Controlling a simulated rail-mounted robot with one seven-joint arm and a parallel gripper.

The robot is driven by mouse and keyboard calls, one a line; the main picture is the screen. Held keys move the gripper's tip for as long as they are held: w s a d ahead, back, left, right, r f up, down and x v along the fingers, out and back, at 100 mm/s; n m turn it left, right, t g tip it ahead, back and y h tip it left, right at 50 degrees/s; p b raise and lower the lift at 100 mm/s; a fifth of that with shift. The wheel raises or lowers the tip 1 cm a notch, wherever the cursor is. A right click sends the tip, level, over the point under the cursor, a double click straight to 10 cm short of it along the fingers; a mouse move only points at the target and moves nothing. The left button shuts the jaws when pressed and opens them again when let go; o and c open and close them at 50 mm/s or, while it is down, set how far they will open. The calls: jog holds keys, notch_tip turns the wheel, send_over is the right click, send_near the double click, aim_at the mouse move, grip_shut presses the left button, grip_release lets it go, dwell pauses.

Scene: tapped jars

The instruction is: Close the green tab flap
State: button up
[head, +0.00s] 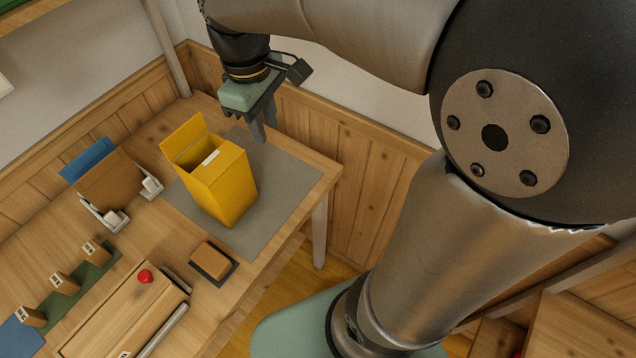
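A tall yellow carton (222,190) stands on a grey mat (275,207) near the table's right end. Its yellow flap (183,136) stands up and tilts outward at the left of the top, so the flap is open. A small white label (211,157) shows near the carton's top edge. I see no green tab on the flap; its far side is hidden. My gripper (264,127) points down behind and right of the carton, apart from it, with nothing visible in its fingers. Its opening is too small and oblique to judge.
A brown box with a blue flap (88,158) stands between white brackets (151,187) at left. A brown block (211,260) lies in front of the carton. A wooden case with a red knob (145,276) and several small blocks are nearer. Wood panelling (345,150) stands behind my gripper.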

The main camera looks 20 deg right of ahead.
jog(key=s+d+f+m, duration=0.5)
jog(key=s+f+m, duration=0.3)
jog(key=s, duration=0.3)
jog(key=shift+s+d+f+t+y+b, duration=0.2)
jog(key=shift+s+f+t+y+b, duration=0.1)
jog(key=shift+s+f+t+b, duration=0.1)
jog(key=shift+w, duration=0.1)
